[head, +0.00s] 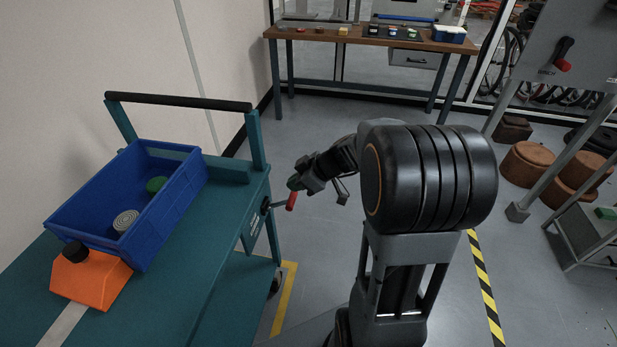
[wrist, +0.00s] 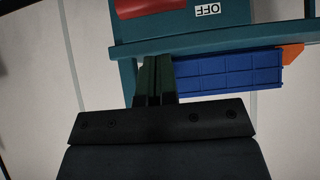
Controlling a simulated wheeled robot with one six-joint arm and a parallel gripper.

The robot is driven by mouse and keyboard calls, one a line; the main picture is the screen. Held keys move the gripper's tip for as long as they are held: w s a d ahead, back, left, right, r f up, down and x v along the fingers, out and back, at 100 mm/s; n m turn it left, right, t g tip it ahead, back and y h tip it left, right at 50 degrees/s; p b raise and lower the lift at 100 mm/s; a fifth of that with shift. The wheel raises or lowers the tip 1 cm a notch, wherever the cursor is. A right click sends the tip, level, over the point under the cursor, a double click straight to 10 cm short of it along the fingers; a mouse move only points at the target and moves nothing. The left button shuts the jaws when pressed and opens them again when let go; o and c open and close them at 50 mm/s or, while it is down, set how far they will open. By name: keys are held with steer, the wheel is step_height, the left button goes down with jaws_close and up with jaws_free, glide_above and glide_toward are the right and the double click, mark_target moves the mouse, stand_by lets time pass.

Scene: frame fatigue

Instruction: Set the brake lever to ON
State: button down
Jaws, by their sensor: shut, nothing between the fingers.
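The brake lever has a red handle (head: 291,201) on a thin rod. My gripper (head: 293,184) is just above the handle in the head view. Its fingers (wrist: 154,78) are together and hold nothing. I cannot tell whether they touch the handle. No ON label can be made out.
A blue crate (head: 168,222) with a few round items and an orange block (head: 91,279) sit on the cart. A workbench (head: 365,37) stands at the back. A panel (head: 575,45) with another red-tipped lever (head: 563,65) is at the upper right. Floor beyond my gripper is clear.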

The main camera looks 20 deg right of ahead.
mark_target(296, 193)
steer(key=shift+f+b, duration=0.3)
steer(key=shift+f, duration=1.6)
steer(key=shift+f, duration=0.15)
